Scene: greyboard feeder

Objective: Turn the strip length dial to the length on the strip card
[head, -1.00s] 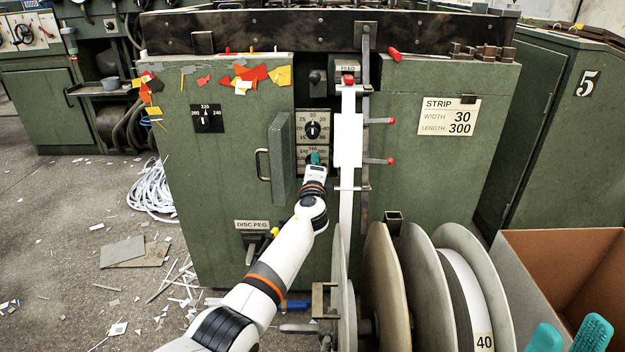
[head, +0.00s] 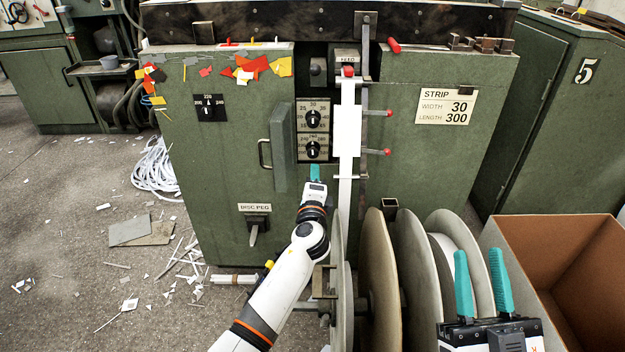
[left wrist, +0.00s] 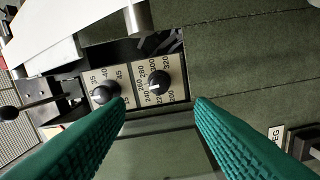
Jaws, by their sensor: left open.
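The strip card (head: 446,106) on the right of the green cabinet reads width 30, length 300. The length dial (head: 312,149), a black knob on a pale plate, sits below the width dial (head: 312,117). In the left wrist view the length dial (left wrist: 159,80) lies ahead between my fingers, apart from them; its white mark points to the 240–260 side, exact value unclear. My left gripper (head: 316,173) is open and empty, just below the dial plate; its teal fingers (left wrist: 158,105) are spread. My right gripper (head: 482,283) is open and empty at lower right.
A door handle (head: 264,155) and projecting green panel (head: 282,150) stand left of the dials. A white strip (head: 346,130) and red-tipped levers (head: 388,152) are close on their right. Large reels (head: 381,270) and a cardboard box (head: 520,250) fill the lower right.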

